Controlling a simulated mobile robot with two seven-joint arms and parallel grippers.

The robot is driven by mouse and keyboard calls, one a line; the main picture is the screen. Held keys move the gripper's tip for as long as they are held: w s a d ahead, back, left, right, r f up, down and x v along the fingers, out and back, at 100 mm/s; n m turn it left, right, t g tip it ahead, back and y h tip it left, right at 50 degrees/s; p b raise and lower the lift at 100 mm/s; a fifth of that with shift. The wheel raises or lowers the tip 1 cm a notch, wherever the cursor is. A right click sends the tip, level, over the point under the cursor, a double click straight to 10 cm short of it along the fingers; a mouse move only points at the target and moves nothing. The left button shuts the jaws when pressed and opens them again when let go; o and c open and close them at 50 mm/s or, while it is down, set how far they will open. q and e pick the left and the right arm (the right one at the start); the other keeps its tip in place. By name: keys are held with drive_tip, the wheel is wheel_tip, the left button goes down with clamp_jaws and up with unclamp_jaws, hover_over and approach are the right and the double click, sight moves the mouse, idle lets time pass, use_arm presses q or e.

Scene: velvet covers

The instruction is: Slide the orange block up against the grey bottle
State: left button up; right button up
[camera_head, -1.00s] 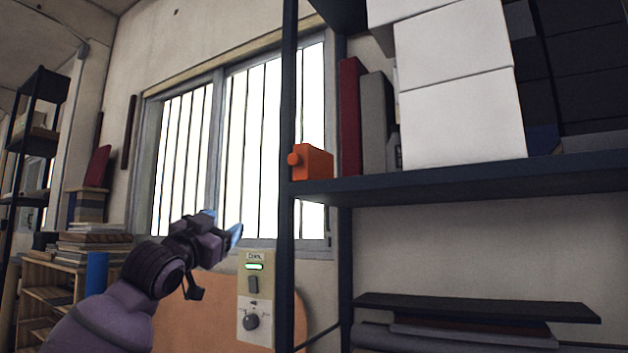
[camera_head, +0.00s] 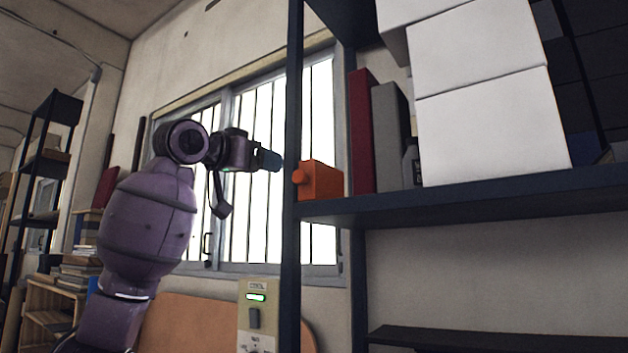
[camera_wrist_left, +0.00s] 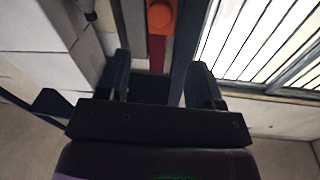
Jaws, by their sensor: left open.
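The orange block (camera_head: 321,181), with a round knob on its left side, sits at the left end of the dark shelf, beside the upright post. It also shows at the top of the left wrist view (camera_wrist_left: 162,16). A dark grey object (camera_head: 411,163), perhaps the grey bottle, stands farther right between a grey binder and the white boxes, mostly hidden. My left gripper (camera_head: 268,160) is raised just left of the post and the block, apart from the block. In the left wrist view its fingers (camera_wrist_left: 161,85) are spread with nothing between them. My right gripper is not in view.
A red binder (camera_head: 362,130) and a grey binder (camera_head: 390,135) stand right of the block. White boxes (camera_head: 490,125) are stacked on the shelf (camera_head: 450,203). The dark post (camera_head: 290,250) rises close to my left gripper. A barred window (camera_head: 235,200) is behind.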

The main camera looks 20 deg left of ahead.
sight(297, 176)
use_arm(q)
drive_tip(key=p+x, duration=0.1)
drive_tip(key=x, duration=0.2)
drive_tip(key=p+x, duration=0.1)
drive_tip(key=x, duration=0.2)
drive_tip(key=p+x, duration=0.1)
drive_tip(key=x, duration=0.2)
drive_tip(key=shift+f, duration=0.35)
drive_tip(key=shift+w+d, duration=0.15)
drive_tip(key=shift+w, duration=0.4)
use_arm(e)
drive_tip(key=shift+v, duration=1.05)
use_arm(q)
drive_tip(key=shift+c, duration=0.2)
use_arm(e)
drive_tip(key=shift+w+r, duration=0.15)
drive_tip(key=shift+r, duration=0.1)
